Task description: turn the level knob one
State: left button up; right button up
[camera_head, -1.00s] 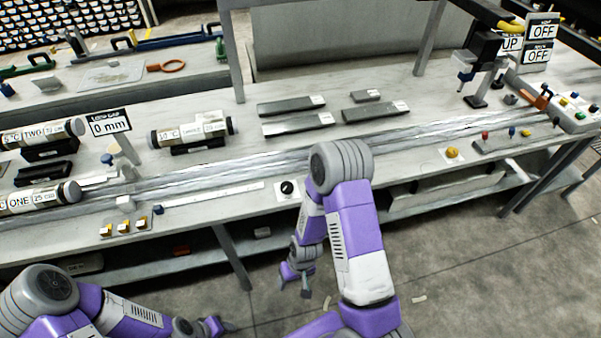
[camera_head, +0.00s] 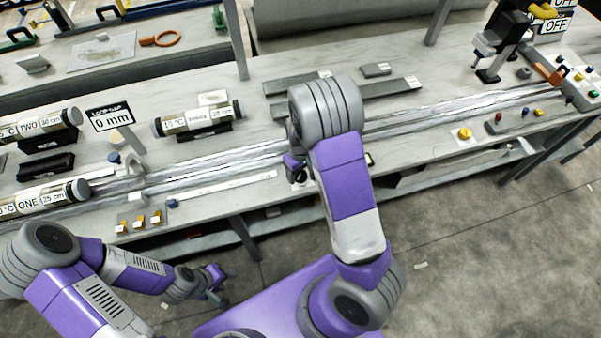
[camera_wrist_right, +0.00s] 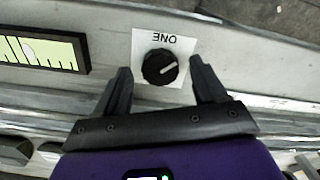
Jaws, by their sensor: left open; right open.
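In the right wrist view, the level knob one (camera_wrist_right: 160,67) is a round black knob with a white pointer line. It sits on a white plate whose label "ONE" (camera_wrist_right: 164,38) appears upside down. My right gripper (camera_wrist_right: 163,80) is open, its two dark fingers on either side of the knob's near edge, with no clear contact. In the head view, my right gripper (camera_head: 295,165) is over the bench's front edge, and my arm mostly hides the knob there. My left gripper (camera_head: 216,283) is open and empty, low in front of the bench.
A pale green scale (camera_wrist_right: 38,48) lies left of the knob in the wrist view.

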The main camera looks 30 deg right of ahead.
jog(key=shift+f, duration=0.45)
jog(key=shift+s+f, duration=0.1)
jog(key=c, duration=1.1)
jog(key=shift+o, duration=0.2)
jog(key=m+p, duration=0.1)
jog(key=m, duration=0.1)
jog(key=shift+m+p, duration=0.35)
jog(key=shift+m, duration=0.05)
jog(key=shift+m+p, duration=0.35)
jog(key=shift+m, duration=0.75)
jog(key=o, duration=1.1)
jog(key=shift+c, duration=0.2)
